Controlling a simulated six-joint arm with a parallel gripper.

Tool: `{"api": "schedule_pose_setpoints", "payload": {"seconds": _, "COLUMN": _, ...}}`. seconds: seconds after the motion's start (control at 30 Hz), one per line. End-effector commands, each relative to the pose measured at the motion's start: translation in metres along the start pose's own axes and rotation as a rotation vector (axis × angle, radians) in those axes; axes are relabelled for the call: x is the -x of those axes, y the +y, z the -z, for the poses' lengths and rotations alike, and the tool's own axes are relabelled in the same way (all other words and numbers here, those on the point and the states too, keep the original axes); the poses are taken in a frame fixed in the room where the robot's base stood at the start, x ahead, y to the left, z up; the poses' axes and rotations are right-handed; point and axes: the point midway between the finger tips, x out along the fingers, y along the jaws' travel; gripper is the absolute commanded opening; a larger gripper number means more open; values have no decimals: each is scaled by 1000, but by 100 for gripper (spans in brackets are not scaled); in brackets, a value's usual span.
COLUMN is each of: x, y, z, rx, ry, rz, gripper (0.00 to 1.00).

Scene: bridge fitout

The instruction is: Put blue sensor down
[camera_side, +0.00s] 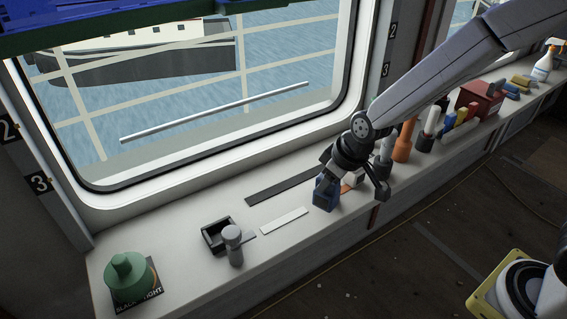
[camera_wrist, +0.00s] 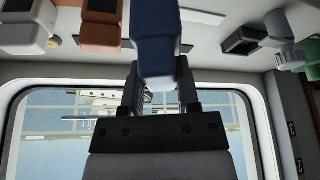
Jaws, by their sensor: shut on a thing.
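The blue sensor (camera_side: 325,193) is a dark blue block with a lighter blue end, upright at the middle of the white sill. It also shows in the wrist view (camera_wrist: 155,40), held between the two fingers of my gripper (camera_wrist: 160,92). In the side view my gripper (camera_side: 345,172) is low over the sill, and its fingers partly cover the sensor. The sensor's base is at or just above the sill; I cannot tell whether it touches.
A black open tray (camera_side: 217,234), a grey post (camera_side: 233,246) and a green lidded object (camera_side: 131,275) stand to the left. Flat dark and white strips (camera_side: 285,221) lie between. An orange bottle (camera_side: 404,139) and several other items crowd the right. The window is behind.

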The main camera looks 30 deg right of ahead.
Motion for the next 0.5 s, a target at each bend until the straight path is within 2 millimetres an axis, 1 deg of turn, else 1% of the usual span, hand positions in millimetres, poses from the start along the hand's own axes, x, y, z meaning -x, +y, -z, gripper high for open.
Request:
{"api": "schedule_pose_setpoints", "payload": {"seconds": 0.03, "x": 0, "y": 9, "z": -3, "rx": -26, "ry": 2, "rz": -11, "gripper": 0}}
{"api": "schedule_pose_setpoints", "payload": {"seconds": 0.27, "x": -1, "y": 38, "z": -22, "rx": -130, "ry": 3, "rz": -55, "gripper": 0}}
{"api": "schedule_pose_setpoints", "payload": {"seconds": 0.5, "x": -1, "y": 72, "z": -50, "rx": -266, "ry": 3, "rz": -111, "gripper": 0}}
